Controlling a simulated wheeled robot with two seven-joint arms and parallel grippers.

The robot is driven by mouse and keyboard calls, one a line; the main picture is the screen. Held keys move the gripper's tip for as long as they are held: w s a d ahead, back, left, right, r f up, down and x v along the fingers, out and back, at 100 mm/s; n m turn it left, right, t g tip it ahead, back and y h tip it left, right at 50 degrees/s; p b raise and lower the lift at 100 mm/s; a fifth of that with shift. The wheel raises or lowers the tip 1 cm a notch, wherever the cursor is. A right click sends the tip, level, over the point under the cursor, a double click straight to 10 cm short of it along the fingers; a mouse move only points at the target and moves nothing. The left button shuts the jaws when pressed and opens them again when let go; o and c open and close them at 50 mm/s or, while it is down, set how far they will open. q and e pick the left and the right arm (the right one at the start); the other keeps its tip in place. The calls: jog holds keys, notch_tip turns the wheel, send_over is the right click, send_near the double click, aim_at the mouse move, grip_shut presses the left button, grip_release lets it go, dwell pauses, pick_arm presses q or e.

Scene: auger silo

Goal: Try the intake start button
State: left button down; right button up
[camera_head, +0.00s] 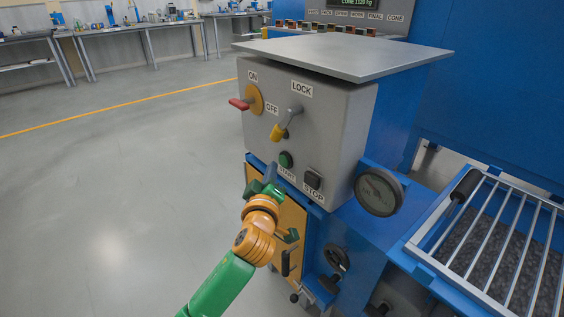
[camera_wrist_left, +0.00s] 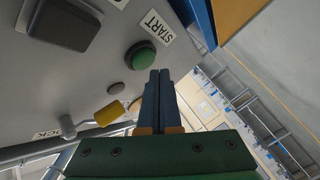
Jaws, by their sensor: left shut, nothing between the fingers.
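The green round start button (camera_head: 286,160) sits on the grey control panel (camera_head: 335,115), above a START label. It also shows in the left wrist view (camera_wrist_left: 141,57), just beyond my fingertips and slightly to their left. My left gripper (camera_head: 271,172) is shut and empty, a little below and left of the button in the head view. In the left wrist view its closed fingers (camera_wrist_left: 159,75) point toward the panel. I cannot tell whether they touch it. The dark stop button (camera_head: 313,179) is to the right, above a STOP label. My right gripper is not in view.
A round gauge (camera_head: 379,192) and a barred grate (camera_head: 500,235) are at right. Open floor (camera_head: 110,190) lies to the left.

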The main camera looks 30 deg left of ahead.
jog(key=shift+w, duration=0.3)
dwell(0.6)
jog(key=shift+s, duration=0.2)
pick_arm(q)
jog(key=shift+w+d, duration=0.15)
jog(key=shift+w, duration=0.25)
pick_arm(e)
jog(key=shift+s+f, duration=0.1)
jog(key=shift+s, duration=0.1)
pick_arm(q)
jog(key=shift+w+d, duration=0.1)
jog(key=shift+w, duration=0.1)
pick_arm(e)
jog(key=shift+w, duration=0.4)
pick_arm(q)
jog(key=shift+w+d+b, duration=0.1)
jog(key=shift+w+b, duration=0.15)
jog(key=shift+b, duration=0.05)
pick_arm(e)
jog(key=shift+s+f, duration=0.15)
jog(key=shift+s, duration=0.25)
pick_arm(q)
jog(key=shift+s, duration=0.1)
jog(key=shift+s+a, duration=0.35)
jog(key=shift+s, duration=0.35)
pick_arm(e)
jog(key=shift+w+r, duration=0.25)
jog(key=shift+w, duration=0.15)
